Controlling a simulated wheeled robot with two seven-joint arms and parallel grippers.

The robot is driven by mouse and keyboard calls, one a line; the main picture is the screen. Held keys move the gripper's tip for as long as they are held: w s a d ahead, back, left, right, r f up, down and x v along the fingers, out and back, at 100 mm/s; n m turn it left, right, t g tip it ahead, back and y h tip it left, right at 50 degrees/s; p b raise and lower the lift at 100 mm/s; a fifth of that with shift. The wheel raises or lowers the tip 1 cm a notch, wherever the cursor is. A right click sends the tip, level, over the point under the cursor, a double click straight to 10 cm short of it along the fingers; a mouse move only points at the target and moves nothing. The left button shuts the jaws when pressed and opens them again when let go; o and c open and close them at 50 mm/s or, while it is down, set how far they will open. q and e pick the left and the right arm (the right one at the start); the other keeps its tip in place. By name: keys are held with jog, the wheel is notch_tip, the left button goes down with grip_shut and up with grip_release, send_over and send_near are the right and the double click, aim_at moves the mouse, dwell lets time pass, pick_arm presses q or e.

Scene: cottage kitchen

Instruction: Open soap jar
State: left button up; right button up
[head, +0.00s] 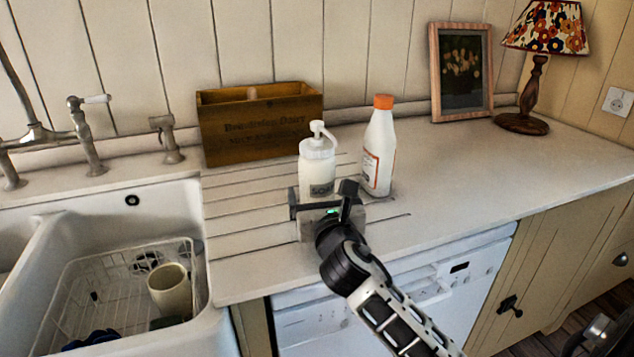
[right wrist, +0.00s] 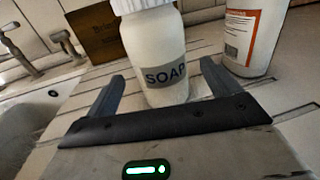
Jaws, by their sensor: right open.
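My right gripper (head: 322,200) is open in front of the jar. In the right wrist view its two fingers (right wrist: 160,95) point at the jar's lower body, one to each side, with gaps visible. My left gripper is not in view.
A white bottle with an orange cap (head: 379,150) stands close to the right of the jar. A wooden crate (head: 260,128) is behind left. A sink with a wire rack (head: 75,290) and cup (head: 170,290) is at left.

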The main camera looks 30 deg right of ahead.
aim_at(317, 183)
jog(key=x, duration=0.4)
jog(key=shift+w+d+f, duration=0.15)
jog(key=shift+w+f, duration=0.1)
jog(key=shift+w, duration=0.05)
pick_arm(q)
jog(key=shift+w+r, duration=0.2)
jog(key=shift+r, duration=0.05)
pick_arm(e)
jog(key=c, duration=1.1)
jog(key=shift+c, duration=1.2)
jog(key=shift+r, duration=0.15)
